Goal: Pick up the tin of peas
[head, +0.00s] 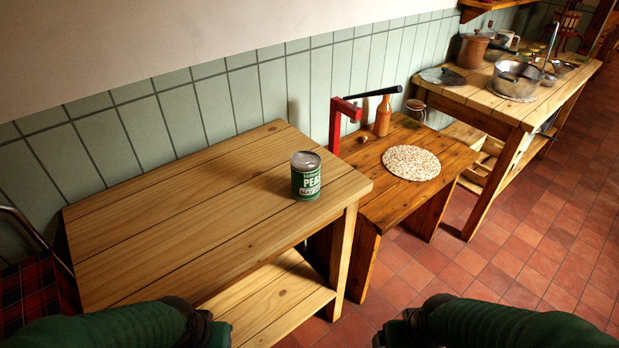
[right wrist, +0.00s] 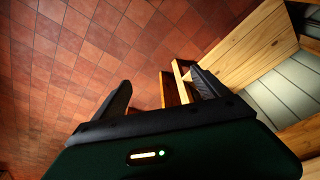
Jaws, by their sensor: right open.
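The tin of peas (head: 306,176) stands upright on the pine table (head: 190,215), near its right end. It has a green label with white lettering and a bare metal top. In the head view my two forearms enter at the bottom edge, well short of the tin, and neither gripper's fingers show there. In the right wrist view my right gripper (right wrist: 162,95) is open and empty, its two dark fingers apart over the tiled floor and a table edge. The tin does not show in the right wrist view.
A lower wooden table (head: 360,170) beside the pine table bears a round speckled mat (head: 411,163), an orange bottle (head: 383,116) and a red stand with a black handle (head: 340,120). A farther bench holds a steel pot (head: 516,78). A plaid chair (head: 35,290) stands at left.

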